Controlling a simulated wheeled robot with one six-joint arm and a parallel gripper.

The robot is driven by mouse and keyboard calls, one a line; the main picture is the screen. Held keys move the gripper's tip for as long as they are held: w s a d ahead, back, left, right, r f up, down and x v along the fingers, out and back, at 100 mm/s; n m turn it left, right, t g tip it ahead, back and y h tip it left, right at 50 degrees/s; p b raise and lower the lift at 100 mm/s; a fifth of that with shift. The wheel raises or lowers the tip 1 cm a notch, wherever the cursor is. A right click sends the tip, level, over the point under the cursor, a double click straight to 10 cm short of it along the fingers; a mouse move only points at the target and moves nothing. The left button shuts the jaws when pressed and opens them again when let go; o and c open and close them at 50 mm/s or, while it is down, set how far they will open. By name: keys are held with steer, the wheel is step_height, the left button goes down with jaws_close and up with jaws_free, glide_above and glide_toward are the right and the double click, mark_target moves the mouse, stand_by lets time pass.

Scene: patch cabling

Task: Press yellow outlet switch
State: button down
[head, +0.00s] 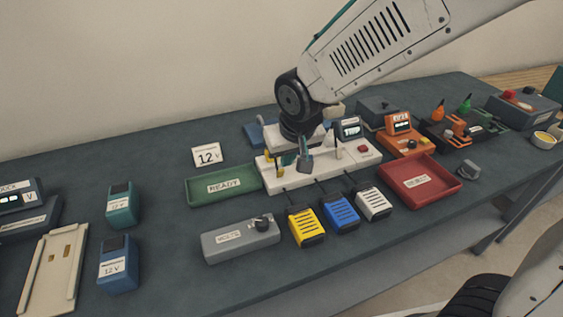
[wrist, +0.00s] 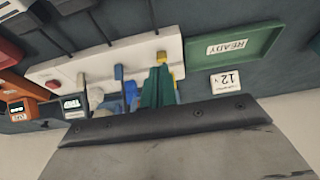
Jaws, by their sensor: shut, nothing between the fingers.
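The white outlet strip (head: 345,161) lies mid-table and also shows in the wrist view (wrist: 140,52). Its yellow switch (head: 280,170) is at the left end in the head view; in the wrist view the yellow switch (wrist: 163,58) is right at the fingertips. My gripper (wrist: 157,70) is shut and empty, its green fingers pointing at that end of the strip. Whether they touch the yellow switch I cannot tell. A blue switch (wrist: 118,72) and a white switch (head: 338,149) stand further along, then a red button (head: 363,149). My wrist partly hides the strip in the head view.
Yellow (head: 306,227), blue (head: 341,213) and white (head: 374,202) adapters lie in front, cabled to the strip. A green READY tray (head: 245,195) is left, a red tray (head: 440,162) right. A grey VOLTS box (head: 240,246) stands near the front edge.

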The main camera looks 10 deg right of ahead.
steer(key=s+r, duration=0.3)
steer(key=shift+d+r, duration=0.3)
steer(key=shift+d, duration=0.1)
steer(key=s+d+r+m+g, duration=0.1)
steer(key=s+d+r, duration=0.2)
steer(key=s+d, duration=0.5)
steer(key=s+d+r+m+g+h, duration=0.1)
steer(key=s+d+r, duration=0.3)
steer(key=s+d, duration=0.5)
steer(key=shift+s+d+m+g, duration=0.15)
steer(key=shift+s+m+g, duration=0.15)
steer(key=shift+s, duration=1.2)
